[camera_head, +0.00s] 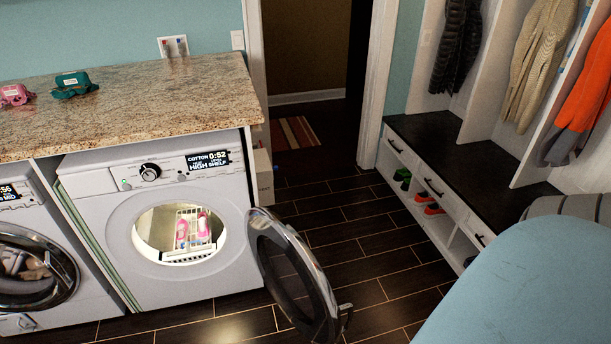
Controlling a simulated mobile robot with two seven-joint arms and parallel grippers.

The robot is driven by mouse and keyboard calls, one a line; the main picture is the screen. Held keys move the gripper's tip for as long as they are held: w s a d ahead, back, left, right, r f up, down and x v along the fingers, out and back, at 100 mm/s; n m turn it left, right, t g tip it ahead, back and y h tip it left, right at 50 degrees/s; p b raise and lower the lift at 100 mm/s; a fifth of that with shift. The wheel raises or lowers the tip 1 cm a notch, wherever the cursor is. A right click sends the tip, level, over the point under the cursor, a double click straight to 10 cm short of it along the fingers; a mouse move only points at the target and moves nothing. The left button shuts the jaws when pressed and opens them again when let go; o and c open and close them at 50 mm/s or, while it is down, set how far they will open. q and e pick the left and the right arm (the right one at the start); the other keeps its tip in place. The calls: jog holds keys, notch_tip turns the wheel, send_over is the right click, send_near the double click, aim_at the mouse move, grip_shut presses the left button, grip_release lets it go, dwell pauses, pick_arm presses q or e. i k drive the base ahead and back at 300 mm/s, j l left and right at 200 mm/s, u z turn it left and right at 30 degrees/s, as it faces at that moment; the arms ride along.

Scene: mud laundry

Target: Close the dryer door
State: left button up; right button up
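The dryer (111,195) is the white machine under the counter, with a lit display reading COTTON 0:52. Its round door (294,279) has a chrome rim and dark glass. The door stands wide open, swung out to the right from the hinge side of the opening. Inside the lit drum (152,228), pink shoes (182,233) rest on a white rack. Neither gripper is in view, so how they stand to the door is hidden.
A second front-loader (40,267) stands at the left, its door shut. A granite counter (150,105) runs above both machines. A bench with cubbies (450,165) and hanging coats lines the right. Dark tiled floor (370,240) is clear between. A blue rounded surface fills the lower right.

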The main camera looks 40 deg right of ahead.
aim_at(327, 327)
jog(key=k+l, duration=0.15)
jog(key=l, duration=0.2)
jog(key=k+l+u, duration=0.15)
jog(key=l, duration=0.15)
jog(key=k+l, duration=0.1)
jog(key=l, duration=0.25)
jog(key=l+u, duration=0.1)
jog(key=l, duration=0.25)
jog(key=k+l, duration=0.15)
jog(key=l, duration=0.2)
jog(key=l+u, duration=0.15)
jog(key=l, duration=0.75)
jog(key=k+l+u, duration=0.1)
jog(key=l, duration=0.45)
jog(key=k+l, duration=0.1)
jog(key=l, duration=0.45)
jog(key=l+u, duration=0.15)
jog(key=u, duration=0.7)
